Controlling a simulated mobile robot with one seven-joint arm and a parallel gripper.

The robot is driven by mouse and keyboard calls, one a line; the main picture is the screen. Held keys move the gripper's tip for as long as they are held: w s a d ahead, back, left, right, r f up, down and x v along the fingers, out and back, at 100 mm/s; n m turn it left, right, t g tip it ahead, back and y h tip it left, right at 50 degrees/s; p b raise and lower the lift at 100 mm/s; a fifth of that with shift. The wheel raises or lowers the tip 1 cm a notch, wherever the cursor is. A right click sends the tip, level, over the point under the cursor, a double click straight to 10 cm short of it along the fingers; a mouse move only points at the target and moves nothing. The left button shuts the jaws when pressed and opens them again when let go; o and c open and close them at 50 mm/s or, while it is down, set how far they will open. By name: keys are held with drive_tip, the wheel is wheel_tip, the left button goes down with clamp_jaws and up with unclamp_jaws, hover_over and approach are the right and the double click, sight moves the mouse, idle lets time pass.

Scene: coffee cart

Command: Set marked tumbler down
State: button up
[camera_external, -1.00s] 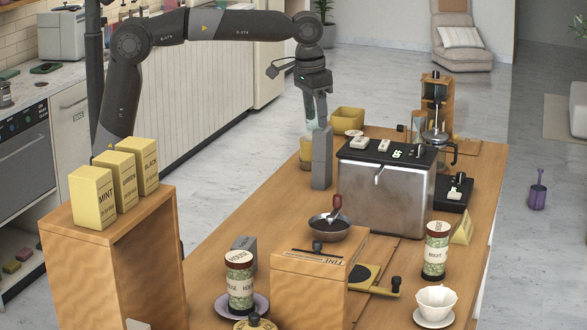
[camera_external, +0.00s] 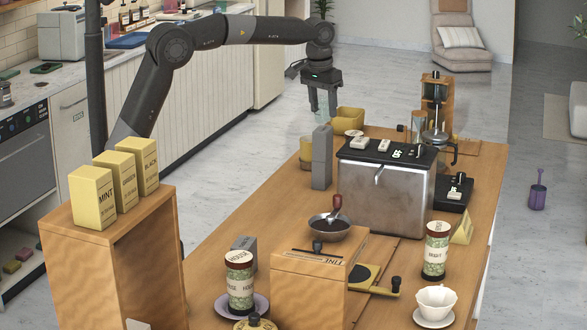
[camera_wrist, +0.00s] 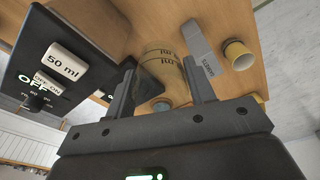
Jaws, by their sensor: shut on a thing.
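The marked tumbler (camera_wrist: 165,68) is clear glass with dark "ml" print, and it sits between my two fingers in the wrist view. My gripper (camera_wrist: 160,78) is shut on it. In the external view my gripper (camera_external: 322,104) points down above the far left part of the cart, holding the pale tumbler (camera_external: 322,101). The tumbler appears raised above the wooden top, behind the upright grey box (camera_external: 322,158). The fingers partly cover the glass.
A yellow glass (camera_external: 305,158) stands left of the grey box. The steel machine (camera_external: 388,195) stands to the right. Bare wood (camera_external: 270,205) lies in front of the grey box.

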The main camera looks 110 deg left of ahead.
wheel_tip(320, 180, down, 24)
drive_tip(key=shift+r, duration=0.1)
idle(0.3)
drive_tip(key=shift+f, duration=0.2)
drive_tip(key=o, duration=1)
drive_tip(key=r, duration=0.4)
drive_tip(key=d+r, duration=0.1)
drive_tip(key=r, duration=0.7)
drive_tip(key=shift+s+d+r, duration=0.15)
drive_tip(key=shift+s+d, duration=0.05)
drive_tip(key=shift+s, duration=0.1)
